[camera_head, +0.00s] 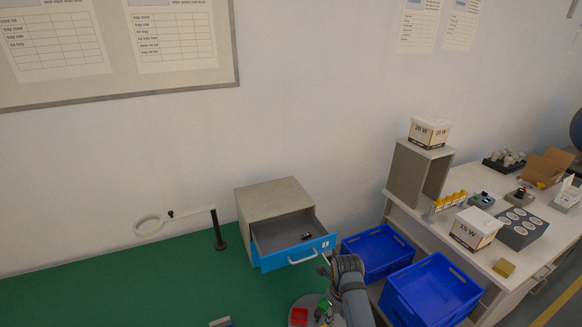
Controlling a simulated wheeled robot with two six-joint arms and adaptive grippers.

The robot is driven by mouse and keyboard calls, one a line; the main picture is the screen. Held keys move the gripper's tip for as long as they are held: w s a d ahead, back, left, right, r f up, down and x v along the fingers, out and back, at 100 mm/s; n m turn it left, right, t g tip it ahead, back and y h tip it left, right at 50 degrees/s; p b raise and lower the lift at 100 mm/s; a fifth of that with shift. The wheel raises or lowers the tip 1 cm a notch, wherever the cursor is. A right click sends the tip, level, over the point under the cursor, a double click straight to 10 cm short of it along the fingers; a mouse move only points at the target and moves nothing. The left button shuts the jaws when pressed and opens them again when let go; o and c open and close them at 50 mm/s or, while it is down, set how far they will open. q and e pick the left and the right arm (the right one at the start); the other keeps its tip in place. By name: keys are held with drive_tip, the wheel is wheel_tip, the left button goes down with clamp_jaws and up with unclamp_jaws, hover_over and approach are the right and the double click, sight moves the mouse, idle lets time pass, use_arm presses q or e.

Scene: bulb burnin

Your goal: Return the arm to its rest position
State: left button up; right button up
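My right arm comes up from the bottom edge, and its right gripper (324,268) is in front of the open blue-fronted drawer (300,252), close to the right end of its handle. The fingers are small and partly hidden by the wrist, so I cannot tell whether they are open or shut, or whether they touch the drawer. My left gripper is not in view.
The drawer's grey cabinet (272,198) stands on the green mat (130,295), with a small dark item (307,236) inside the drawer.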

drive_tip(key=s+d+r+n+t, duration=0.3)
drive_tip(key=s+n, duration=0.6)
drive_tip(key=n, duration=0.7)
drive_tip(key=s+d+r+n+t, duration=0.1)
drive_tip(key=s+d+r+n, duration=0.35)
drive_tip(key=s+n, duration=0.8)
drive_tip(key=d+f+n+g+h+b, duration=0.15)
drive_tip(key=f+b, duration=0.25)
drive_tip(key=f, duration=1.4)
drive_tip(key=d+f+n+g+y+b, duration=0.15)
drive_tip(key=f+b, duration=0.25)
drive_tip(key=f, duration=1.5)
drive_tip(key=s+d+f+b, duration=0.1)
drive_tip(key=s+f+b, duration=0.4)
drive_tip(key=s+f, duration=1.3)
drive_tip(key=shift+d+f+m+h, duration=0.35)
drive_tip(key=shift+f+h, duration=0.05)
drive_tip(key=shift+f, duration=0.25)
drive_tip(key=shift+c, duration=0.2)
